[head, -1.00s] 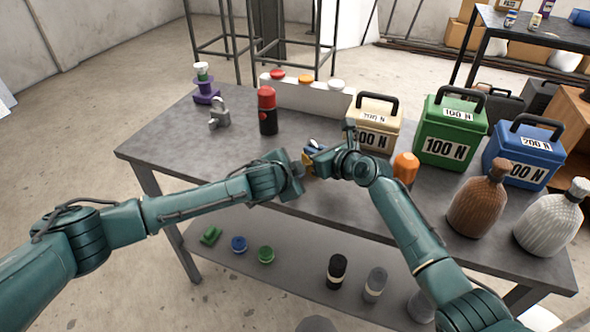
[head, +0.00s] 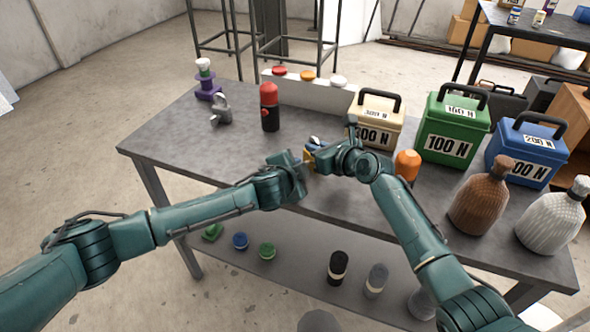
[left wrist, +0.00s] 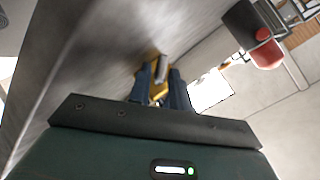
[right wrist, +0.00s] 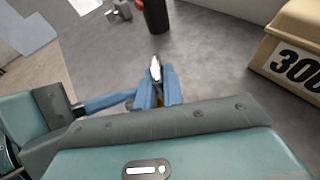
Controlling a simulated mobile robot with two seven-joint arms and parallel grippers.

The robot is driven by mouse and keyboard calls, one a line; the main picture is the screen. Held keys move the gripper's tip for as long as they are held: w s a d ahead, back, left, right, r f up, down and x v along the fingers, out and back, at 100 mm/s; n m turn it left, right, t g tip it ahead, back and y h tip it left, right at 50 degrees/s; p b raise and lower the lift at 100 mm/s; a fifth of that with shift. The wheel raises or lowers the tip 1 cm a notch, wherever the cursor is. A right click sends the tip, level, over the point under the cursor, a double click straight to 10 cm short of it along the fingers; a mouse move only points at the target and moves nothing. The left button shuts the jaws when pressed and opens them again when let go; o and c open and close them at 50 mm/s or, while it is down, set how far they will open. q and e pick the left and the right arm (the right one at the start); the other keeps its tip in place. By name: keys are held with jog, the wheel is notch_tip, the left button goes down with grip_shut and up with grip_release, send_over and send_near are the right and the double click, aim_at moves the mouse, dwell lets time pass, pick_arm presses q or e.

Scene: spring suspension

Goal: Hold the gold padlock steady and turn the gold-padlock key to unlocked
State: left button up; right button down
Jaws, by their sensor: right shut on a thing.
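The gold padlock (head: 308,155) is small and partly covered, above the table in the head view. My right gripper (head: 316,148) is shut on it; in the right wrist view a silver shackle (right wrist: 155,68) sticks out past the blue fingertips (right wrist: 158,92). My left gripper (head: 303,168) is close against the padlock from the left. In the left wrist view its blue fingers (left wrist: 161,92) stand apart, with the gold padlock (left wrist: 156,89) showing between them. I cannot make out the key or whether the fingers touch it.
On the grey table (head: 190,138), a silver padlock (head: 221,110) and a red-and-black bottle (head: 270,108) stand behind my grippers. A beige 300 N box (head: 376,128) and an orange-topped object (head: 406,166) are close on the right. The table's left part is mostly clear.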

pick_arm(q)
jog(key=v, duration=1.2)
